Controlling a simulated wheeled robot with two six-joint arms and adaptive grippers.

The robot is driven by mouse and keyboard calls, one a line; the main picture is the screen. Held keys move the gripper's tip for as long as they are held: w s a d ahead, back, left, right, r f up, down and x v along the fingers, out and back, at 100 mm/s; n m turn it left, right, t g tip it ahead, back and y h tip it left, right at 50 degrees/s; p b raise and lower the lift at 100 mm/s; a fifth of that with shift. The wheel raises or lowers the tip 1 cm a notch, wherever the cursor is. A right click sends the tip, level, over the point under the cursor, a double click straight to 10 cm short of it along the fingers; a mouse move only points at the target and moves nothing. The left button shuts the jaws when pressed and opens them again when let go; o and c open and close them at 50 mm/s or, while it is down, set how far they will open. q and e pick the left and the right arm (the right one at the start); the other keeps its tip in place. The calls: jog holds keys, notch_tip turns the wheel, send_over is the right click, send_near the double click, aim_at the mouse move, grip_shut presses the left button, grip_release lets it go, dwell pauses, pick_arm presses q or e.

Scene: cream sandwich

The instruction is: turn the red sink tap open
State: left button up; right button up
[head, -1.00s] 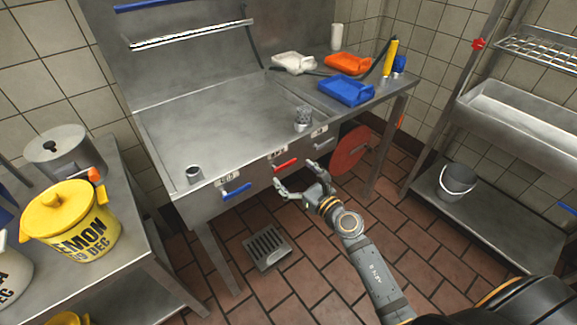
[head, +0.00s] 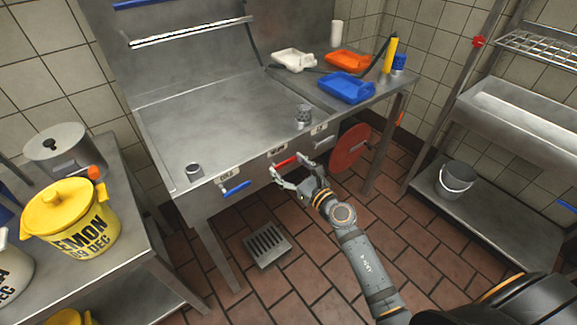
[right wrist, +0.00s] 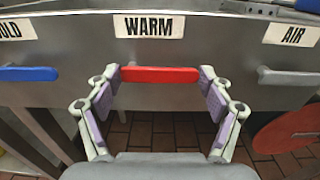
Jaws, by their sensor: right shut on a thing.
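The red tap handle (head: 285,161) is a short bar on the front panel of the steel sink, below a label. In the right wrist view it lies level under the label "WARM" (right wrist: 149,26), and the red bar (right wrist: 160,75) runs between my fingers. My right gripper (head: 292,165) reaches it from below and in front, and its two fingers are closed on the bar's two ends. The fingertips partly cover the ends of the bar. My left gripper is not in view.
A blue tap handle (head: 235,188) is to the left and a grey one (right wrist: 288,78) to the right on the same panel. A red disc (head: 350,149) is under the counter at right. A table with a yellow pot (head: 70,222) stands at left.

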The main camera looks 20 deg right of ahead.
jog(key=shift+m, duration=0.3)
jog(key=shift+c, duration=0.4)
jog(key=shift+s+a+f+m+p, duration=0.15)
jog(key=shift+a+f+m+p, duration=0.35)
jog(key=shift+m+p, duration=1.5)
jog(key=shift+s+a+f+m+p, duration=0.2)
jog(key=shift+a+f+m+p, duration=0.3)
jog(key=shift+m, duration=2.75)
jog(key=shift+s+a+f+m+p, duration=0.25)
jog(key=shift+f+m+p, duration=0.35)
jog(key=shift+m+p, duration=1.45)
jog(key=shift+w+m+b, duration=0.1)
jog(key=shift+m+b, duration=0.5)
jog(key=shift+m, duration=0.1)
jog(key=o, duration=1.6)
